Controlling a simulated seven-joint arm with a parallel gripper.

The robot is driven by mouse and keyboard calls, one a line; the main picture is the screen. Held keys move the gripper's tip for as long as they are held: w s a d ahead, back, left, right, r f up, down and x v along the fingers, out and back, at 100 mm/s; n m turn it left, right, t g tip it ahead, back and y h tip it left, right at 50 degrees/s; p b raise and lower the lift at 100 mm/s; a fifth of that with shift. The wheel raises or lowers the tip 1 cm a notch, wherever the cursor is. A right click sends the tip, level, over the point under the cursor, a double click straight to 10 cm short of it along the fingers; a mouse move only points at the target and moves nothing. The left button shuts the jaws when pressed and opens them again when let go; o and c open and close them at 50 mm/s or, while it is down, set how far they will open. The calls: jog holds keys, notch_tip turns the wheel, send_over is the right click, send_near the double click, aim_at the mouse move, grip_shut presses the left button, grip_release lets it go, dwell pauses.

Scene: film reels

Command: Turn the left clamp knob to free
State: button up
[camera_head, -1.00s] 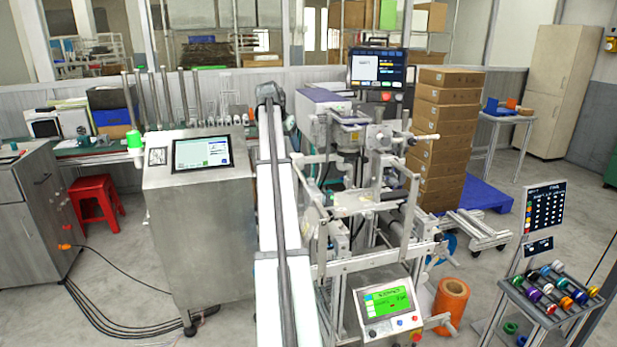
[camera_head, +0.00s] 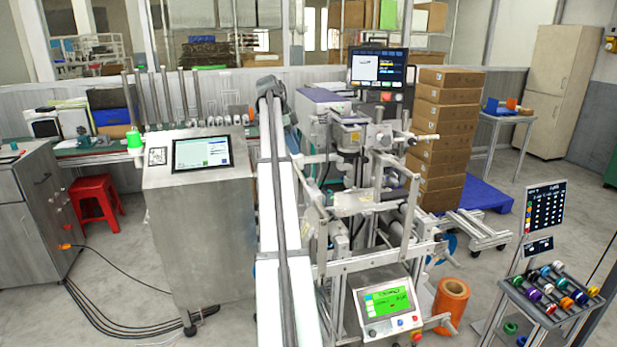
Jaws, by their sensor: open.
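The clamp frame of the labelling machine (camera_head: 352,205) stands in the middle right, with upright posts, cross bars and several small pale knobs. One pale knob (camera_head: 408,137) sticks out at its upper right. The left clamp knob is too small among the metal parts to tell apart, and its setting cannot be read. A grey rounded joint (camera_head: 270,86) shows above the far end of the long white conveyor. I cannot make out my gripper's fingers anywhere in the picture.
A steel cabinet with a screen (camera_head: 201,152) stands left of the conveyor. A green-screened control panel (camera_head: 387,302) is at the machine's front. An orange roll (camera_head: 451,300), stacked cartons (camera_head: 440,140) and a rack of coloured reels or cores (camera_head: 550,292) are to the right.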

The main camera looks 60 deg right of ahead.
aim_at(310, 179)
jog(key=x, duration=1.2)
jog(key=shift+s+d+f, duration=0.1)
jog(key=shift+s+f, duration=0.1)
jog(key=shift+f, duration=0.15)
jog(key=c, duration=1.1)
